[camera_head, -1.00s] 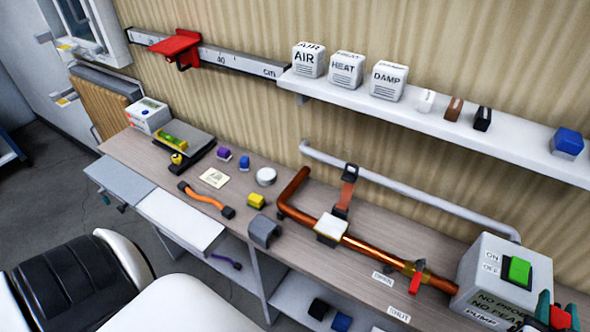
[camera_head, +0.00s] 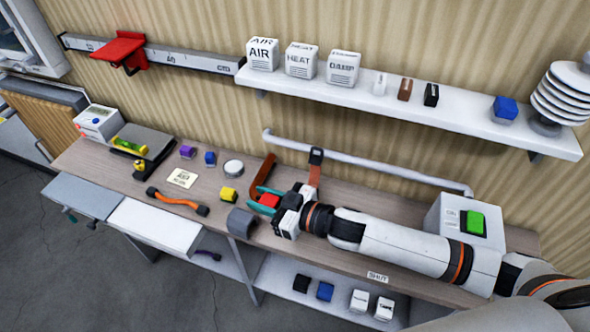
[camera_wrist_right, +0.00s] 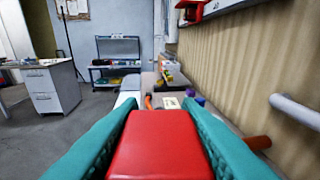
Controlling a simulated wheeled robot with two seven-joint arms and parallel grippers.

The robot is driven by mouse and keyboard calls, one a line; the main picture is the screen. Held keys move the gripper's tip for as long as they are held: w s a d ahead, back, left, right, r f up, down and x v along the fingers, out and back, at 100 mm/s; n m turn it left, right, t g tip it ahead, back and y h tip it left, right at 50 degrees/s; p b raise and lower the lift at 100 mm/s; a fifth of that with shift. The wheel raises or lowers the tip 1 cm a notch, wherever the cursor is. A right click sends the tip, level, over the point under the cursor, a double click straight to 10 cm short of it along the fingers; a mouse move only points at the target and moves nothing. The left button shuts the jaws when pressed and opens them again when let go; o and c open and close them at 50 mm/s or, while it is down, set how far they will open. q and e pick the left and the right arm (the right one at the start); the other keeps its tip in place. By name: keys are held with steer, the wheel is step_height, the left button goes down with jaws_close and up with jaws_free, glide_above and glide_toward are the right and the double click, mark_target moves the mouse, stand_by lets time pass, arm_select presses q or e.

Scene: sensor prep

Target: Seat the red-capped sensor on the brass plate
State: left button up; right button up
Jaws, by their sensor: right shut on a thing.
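My right gripper (camera_head: 266,198) reaches in from the right over the bench. Its teal fingers are shut on the red-capped sensor (camera_head: 268,200), whose red cap shows between them. In the right wrist view the red cap (camera_wrist_right: 160,145) fills the space between the two fingers. The sensor's lower part is hidden, so I cannot tell whether it touches anything below. I cannot make out the brass plate; my arm covers much of the copper pipe (camera_head: 262,172). My left gripper is not in view.
A pump box (camera_head: 450,212) with a green switch stands right. A shelf (camera_head: 450,113) runs above.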

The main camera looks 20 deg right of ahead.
steer(key=d, duration=0.1)
steer(key=w+d+g+p, duration=0.1)
steer(key=d+n+y, duration=0.1)
steer(key=shift+w+d+f, duration=0.25)
steer(key=shift+w+f, duration=0.1)
steer(key=shift+w, duration=0.05)
steer(key=shift+g, duration=0.4)
steer(key=d, duration=0.1)
steer(key=w+d+p, duration=0.1)
steer(key=d, duration=0.1)
steer(key=w+d, duration=0.1)
steer(key=d, duration=0.1)
steer(key=shift+d+p, duration=0.1)
steer(key=shift+p, duration=0.2)
steer(key=shift+w+d+f+y+b, duration=0.1)
steer(key=shift+d+f+y+b, duration=0.2)
steer(key=shift+f+b, duration=0.35)
step_height(320, 180, down, 3)
steer(key=b, duration=0.3)
steer(key=shift+f, duration=0.1)
steer(key=shift+f+b, duration=1.15)
steer(key=shift+f, duration=0.5)
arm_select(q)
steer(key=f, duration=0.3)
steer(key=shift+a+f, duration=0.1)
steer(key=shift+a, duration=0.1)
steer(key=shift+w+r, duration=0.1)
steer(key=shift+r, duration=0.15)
